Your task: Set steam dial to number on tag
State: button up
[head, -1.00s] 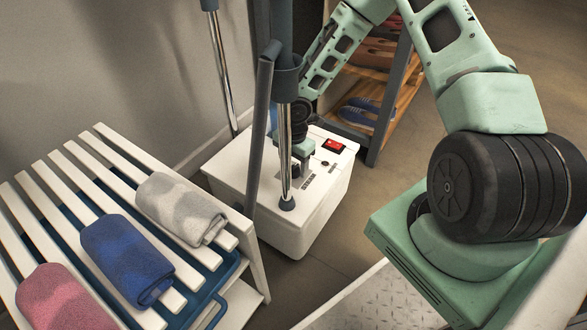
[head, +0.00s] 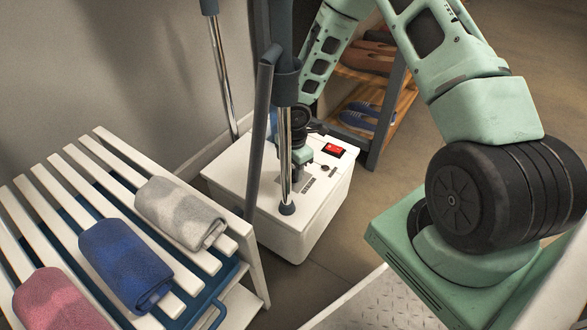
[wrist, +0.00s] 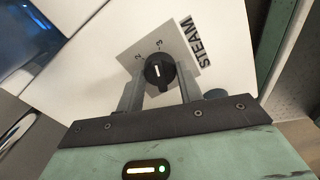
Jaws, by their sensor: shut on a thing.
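The steam dial (wrist: 159,71) is a small black knob with a white pointer line, on a grey plate beside the word STEAM. In the wrist view its pointer aims up the picture, toward the side with small printed numbers; one looks like 2, another like 3. Which number it meets I cannot tell. My gripper (wrist: 159,92) is shut on the dial, one finger on each side. In the head view my gripper (head: 301,158) is down at the white steamer base (head: 322,212), partly behind the pole, which hides the dial. I see no readable tag.
A chrome and grey pole (head: 285,150) rises from the base close to my gripper. A red switch (head: 334,150) is on the base top. A white slatted bench (head: 62,178) with rolled towels stands left; a shoe rack (head: 385,110) stands behind.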

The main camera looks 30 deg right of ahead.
aim_at(294, 171)
jog(key=shift+m, duration=1.2)
jog(key=o, duration=1)
notch_tip(294, 171, up, 17)
jog(key=p, duration=0.9)
jog(key=shift+r, duration=0.2)
